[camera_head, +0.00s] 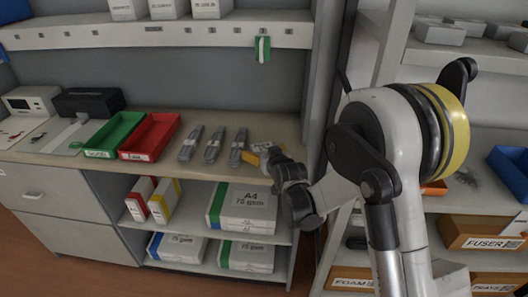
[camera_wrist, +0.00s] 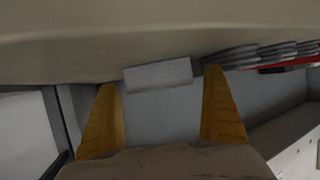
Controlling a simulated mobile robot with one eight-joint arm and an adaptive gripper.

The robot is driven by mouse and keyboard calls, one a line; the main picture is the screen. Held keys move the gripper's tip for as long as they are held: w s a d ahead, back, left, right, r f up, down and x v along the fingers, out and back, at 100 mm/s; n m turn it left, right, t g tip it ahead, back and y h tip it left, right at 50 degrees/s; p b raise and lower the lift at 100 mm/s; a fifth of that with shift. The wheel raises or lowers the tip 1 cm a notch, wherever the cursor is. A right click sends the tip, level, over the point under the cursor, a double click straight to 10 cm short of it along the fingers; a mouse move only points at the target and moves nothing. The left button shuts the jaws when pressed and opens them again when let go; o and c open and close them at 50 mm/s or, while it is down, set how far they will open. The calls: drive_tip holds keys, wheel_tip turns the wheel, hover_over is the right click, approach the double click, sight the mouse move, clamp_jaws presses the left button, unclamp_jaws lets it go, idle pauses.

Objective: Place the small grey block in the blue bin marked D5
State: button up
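A small light grey block (camera_wrist: 158,75) lies at the edge of the beige worktop in the wrist view. My gripper (camera_wrist: 160,82) is open, with one yellow finger on each side of the block and gaps between them. In the head view my gripper (camera_head: 256,153) is at the right end of the worktop, near its front edge. A pale piece shows by its fingers there; I cannot tell if it is the block. A blue bin (camera_head: 512,170) stands on the right shelf, partly cut off by the picture edge. I can read no D5 mark.
Several grey toner cartridges (camera_head: 213,145) lie left of my gripper on the worktop (camera_head: 170,178). Red (camera_head: 150,136) and green (camera_head: 112,134) bins stand further left. Paper boxes (camera_head: 243,209) fill the shelves below. A cardboard box marked FUSER (camera_head: 484,236) is at right.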

drive_tip(key=shift+r, duration=0.15)
drive_tip(key=p+v, duration=0.3)
drive_tip(key=v, duration=0.9)
drive_tip(key=shift+w, duration=0.1)
drive_tip(key=s+d+r+m+g+h, duration=0.1)
drive_tip(key=s+d+r+g, duration=0.1)
drive_tip(key=s+d+r, duration=0.3)
drive_tip(key=s+d+r+m+g+h, duration=0.1)
drive_tip(key=s+d+r, duration=0.4)
drive_tip(key=s+d, duration=0.6)
drive_tip(key=shift+s+d+m+g+h, duration=0.45)
drive_tip(key=shift+s+h, duration=0.35)
drive_tip(key=shift+s, duration=0.2)
drive_tip(key=shift+m+g+h, duration=0.5)
drive_tip(key=shift+m+g, duration=0.05)
drive_tip(key=shift+g, duration=0.3)
drive_tip(key=s+d, duration=0.1)
drive_tip(key=s, duration=0.2)
drive_tip(key=s+d, duration=0.1)
drive_tip(key=s, duration=0.2)
drive_tip(key=s+d, duration=0.1)
drive_tip(key=s, duration=0.2)
drive_tip(key=shift+d+f, duration=0.3)
drive_tip(key=shift+c, duration=1.4)
drive_tip(key=shift+s+d, duration=0.1)
drive_tip(key=shift+s, duration=0.25)
drive_tip(key=shift+c, duration=0.7)
drive_tip(key=shift+w, duration=0.1)
